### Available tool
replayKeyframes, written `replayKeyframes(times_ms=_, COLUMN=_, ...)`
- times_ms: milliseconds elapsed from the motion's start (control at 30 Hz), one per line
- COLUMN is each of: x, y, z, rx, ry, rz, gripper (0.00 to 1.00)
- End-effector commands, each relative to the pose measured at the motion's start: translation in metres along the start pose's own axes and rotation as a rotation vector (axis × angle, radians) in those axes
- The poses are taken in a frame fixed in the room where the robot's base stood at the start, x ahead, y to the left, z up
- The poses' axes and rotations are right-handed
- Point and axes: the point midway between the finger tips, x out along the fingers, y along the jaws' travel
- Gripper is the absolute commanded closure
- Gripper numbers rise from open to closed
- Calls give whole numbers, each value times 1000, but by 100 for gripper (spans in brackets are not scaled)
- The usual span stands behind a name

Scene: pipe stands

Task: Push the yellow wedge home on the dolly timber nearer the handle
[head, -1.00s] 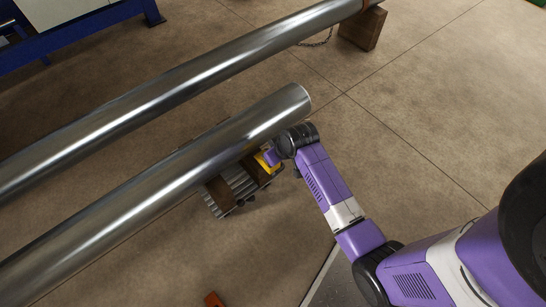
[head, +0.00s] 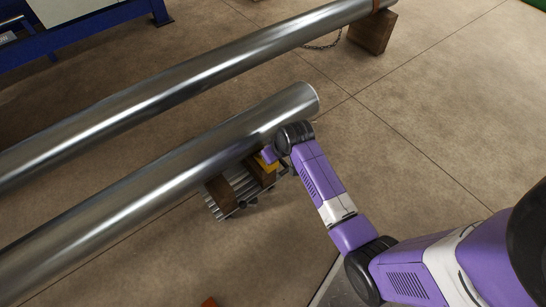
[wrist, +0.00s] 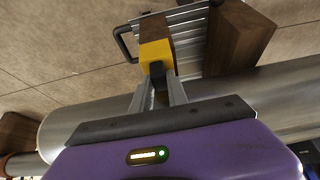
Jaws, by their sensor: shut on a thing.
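The yellow wedge (wrist: 156,50) lies at the near end of the brown dolly timber (wrist: 153,27) beside the black handle (wrist: 123,42). It also shows in the head view (head: 264,164), partly covered by my wrist. My gripper (wrist: 159,76) is shut on the wedge's outer end, with dark fingertips against it. The dolly (head: 228,199) is a ribbed metal deck below the near pipe (head: 160,185). The second timber (wrist: 240,36) stands on the deck farther from the handle. The wedge's thin end and its contact with the pipe are hidden.
The near pipe's open end (head: 312,98) is just above my wrist. A longer pipe (head: 200,82) runs behind it, with a wooden block (head: 371,32) at its far end. A blue frame (head: 85,32) stands upper left. The concrete floor right of the dolly is clear.

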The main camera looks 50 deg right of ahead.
Motion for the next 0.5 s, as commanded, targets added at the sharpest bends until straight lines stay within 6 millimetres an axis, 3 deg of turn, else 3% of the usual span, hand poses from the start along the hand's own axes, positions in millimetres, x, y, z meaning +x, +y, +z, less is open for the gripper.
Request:
replayKeyframes(times_ms=300, x=1, y=0, z=-1, rx=0, ry=1, rz=0, gripper=100)
replayKeyframes(times_ms=333, x=1, y=0, z=-1, rx=0, ry=1, rz=0, gripper=79)
replayKeyframes(times_ms=433, x=1, y=0, z=-1, rx=0, ry=1, rz=0, gripper=59)
replayKeyframes(times_ms=500, x=1, y=0, z=-1, rx=0, ry=1, rz=0, gripper=55)
